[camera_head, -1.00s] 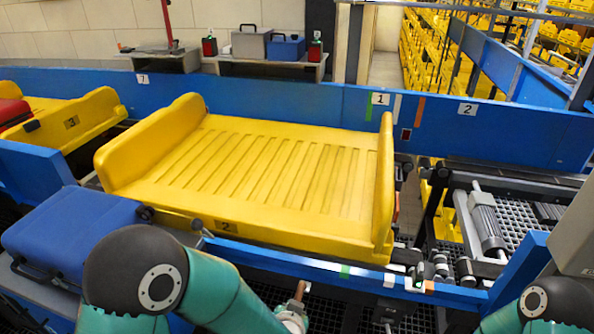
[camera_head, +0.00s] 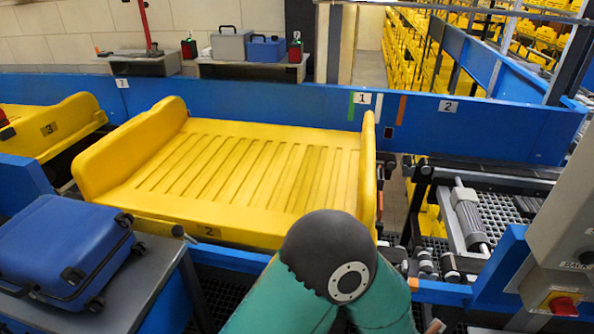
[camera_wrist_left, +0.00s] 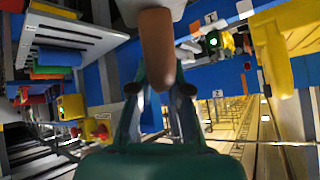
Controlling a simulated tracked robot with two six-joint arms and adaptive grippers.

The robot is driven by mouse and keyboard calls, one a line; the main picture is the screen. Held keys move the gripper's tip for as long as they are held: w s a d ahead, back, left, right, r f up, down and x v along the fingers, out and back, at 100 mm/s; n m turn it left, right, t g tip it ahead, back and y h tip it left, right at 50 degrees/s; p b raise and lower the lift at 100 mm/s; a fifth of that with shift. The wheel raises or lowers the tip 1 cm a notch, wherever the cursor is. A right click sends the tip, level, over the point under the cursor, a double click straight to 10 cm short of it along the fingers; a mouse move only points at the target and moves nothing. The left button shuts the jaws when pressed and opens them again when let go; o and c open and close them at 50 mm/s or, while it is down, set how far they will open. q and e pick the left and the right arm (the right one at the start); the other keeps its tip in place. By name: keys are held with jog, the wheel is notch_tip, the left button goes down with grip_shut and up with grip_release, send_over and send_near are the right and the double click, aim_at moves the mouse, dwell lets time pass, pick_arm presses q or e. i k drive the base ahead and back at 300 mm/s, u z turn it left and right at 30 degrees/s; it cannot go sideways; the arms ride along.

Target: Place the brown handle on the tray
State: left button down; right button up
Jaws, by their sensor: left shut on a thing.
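The yellow tray (camera_head: 225,208), marked 2, lies empty on the conveyor in the head view, with raised ends at left and right. The brown handle (camera_wrist_left: 157,48) is between the fingers of my left gripper (camera_wrist_left: 159,92) in the left wrist view. The gripper is shut on it, and the handle points up in the picture. In the head view my left arm's dark elbow overlaps the tray's front edge. The left gripper and handle cannot be made out there. My right gripper is not in view.
A blue suitcase (camera_head: 62,250) lies on a grey stand at left. Another yellow tray (camera_head: 50,128), marked 3, is behind it. A blue rail (camera_head: 225,258) runs along the front of the tray. A grey control box with a red button (camera_head: 562,305) stands at right.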

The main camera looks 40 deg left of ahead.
aim_at(295, 191)
jog(key=u, duration=0.65)
jog(key=i, duration=0.1)
jog(key=z, duration=1.1)
jog(key=k, duration=1.25)
jog(key=u, duration=0.8)
jog(key=i, duration=0.65)
jog(key=u, duration=0.55)
jog(key=i, duration=1.4)
jog(key=u, duration=0.05)
